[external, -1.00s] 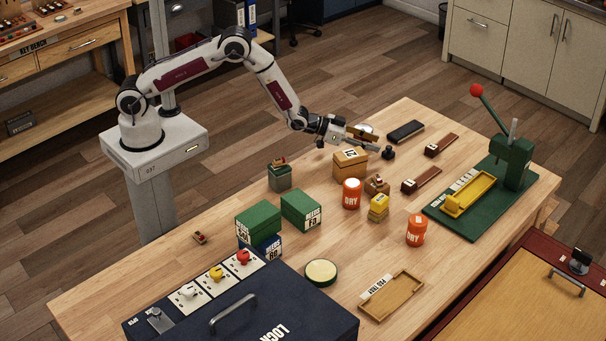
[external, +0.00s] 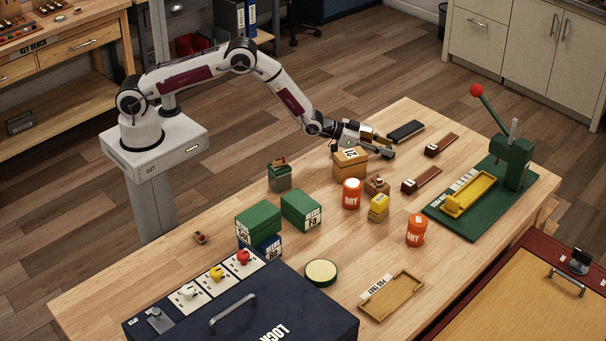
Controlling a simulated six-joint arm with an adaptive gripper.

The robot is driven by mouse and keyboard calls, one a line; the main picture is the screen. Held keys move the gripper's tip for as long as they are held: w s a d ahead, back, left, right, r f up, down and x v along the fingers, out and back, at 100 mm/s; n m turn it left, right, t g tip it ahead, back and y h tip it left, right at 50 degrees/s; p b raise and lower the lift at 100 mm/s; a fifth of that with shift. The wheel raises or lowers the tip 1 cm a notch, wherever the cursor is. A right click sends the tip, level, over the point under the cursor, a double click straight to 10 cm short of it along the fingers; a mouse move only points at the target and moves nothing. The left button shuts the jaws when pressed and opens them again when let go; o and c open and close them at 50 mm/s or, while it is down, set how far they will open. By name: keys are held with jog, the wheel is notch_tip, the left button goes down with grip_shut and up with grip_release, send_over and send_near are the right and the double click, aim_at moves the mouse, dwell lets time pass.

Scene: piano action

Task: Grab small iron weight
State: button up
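My gripper (external: 384,146) reaches over the far part of the table, just right of and behind the tan box marked 21. Its two fingers look spread apart, so it appears open. The small dark iron weight is not clearly visible. The gripper's fingers cover the spot where it stood, and I cannot tell whether it lies between them.
The tan box (external: 350,162) stands close below my wrist. A black flat block (external: 406,131) lies just beyond the fingers. The front right tabletop is partly clear.

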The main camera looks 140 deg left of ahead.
dwell(0.4)
grip_shut()
jog(key=shift+r, duration=0.25)
notch_tip(320, 180, up, 10)
jog(key=shift+f, duration=0.2)
dwell(0.6)
dwell(0.4)
